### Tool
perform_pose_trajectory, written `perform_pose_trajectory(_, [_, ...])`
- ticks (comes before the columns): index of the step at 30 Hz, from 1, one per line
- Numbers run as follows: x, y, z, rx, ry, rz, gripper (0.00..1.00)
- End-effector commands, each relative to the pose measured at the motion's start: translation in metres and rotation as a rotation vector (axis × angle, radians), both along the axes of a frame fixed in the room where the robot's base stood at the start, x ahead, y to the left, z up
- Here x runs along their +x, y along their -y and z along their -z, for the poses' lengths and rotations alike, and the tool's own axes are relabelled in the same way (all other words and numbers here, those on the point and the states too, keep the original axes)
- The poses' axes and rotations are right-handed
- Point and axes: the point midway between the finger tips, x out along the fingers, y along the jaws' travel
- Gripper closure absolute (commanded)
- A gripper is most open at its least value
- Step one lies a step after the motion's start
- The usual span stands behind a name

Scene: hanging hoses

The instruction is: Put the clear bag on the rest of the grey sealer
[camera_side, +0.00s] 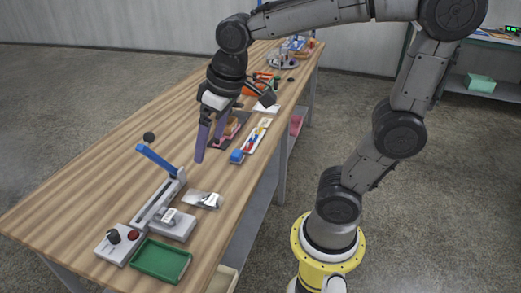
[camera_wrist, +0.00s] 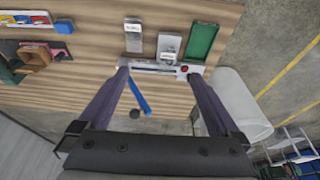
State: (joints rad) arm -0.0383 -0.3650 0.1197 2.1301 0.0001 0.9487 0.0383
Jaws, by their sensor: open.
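The grey sealer (camera_side: 148,218) stands at the near end of the wooden bench, its blue lever (camera_side: 157,158) raised. Its small grey rest (camera_side: 181,229) sticks out on the right and carries a small white label. The clear bag (camera_side: 204,200), with grey contents and a white label, lies flat on the bench beside the sealer, apart from the rest. My gripper (camera_side: 208,152) is open and empty above the bench, beyond the sealer. In the wrist view the bag (camera_wrist: 134,40) lies left of the rest (camera_wrist: 170,46), and the sealer bar (camera_wrist: 160,69) shows between my fingertips.
A green tray (camera_side: 161,260) sits beside the sealer at the bench's near end. A black knob-like object (camera_side: 149,136) is on the bench near the lever. A long tray with blue and red items (camera_side: 251,141) and other goods lie farther along. Bare wood surrounds the bag.

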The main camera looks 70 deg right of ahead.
Motion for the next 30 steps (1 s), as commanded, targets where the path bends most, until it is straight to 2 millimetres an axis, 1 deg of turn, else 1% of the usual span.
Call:
perform_pose_trajectory(1, [-0.023,0.003,-0.003,0.0,0.041,0.003,0.01])
perform_pose_trajectory(3, [-0.048,0.006,-0.002,-0.004,0.083,0.002,0.01])
perform_pose_trajectory(6, [-0.076,0.008,0.003,-0.007,0.132,0.003,0.01])
perform_pose_trajectory(9, [-0.093,0.01,0.009,-0.009,0.164,0.004,0.01])
perform_pose_trajectory(12, [-0.102,0.01,0.013,-0.011,0.181,0.004,0.01])
perform_pose_trajectory(15, [-0.105,0.01,0.015,-0.012,0.185,0.003,0.01])
perform_pose_trajectory(30, [-0.105,0.01,0.014,-0.012,0.184,0.003,0.01])
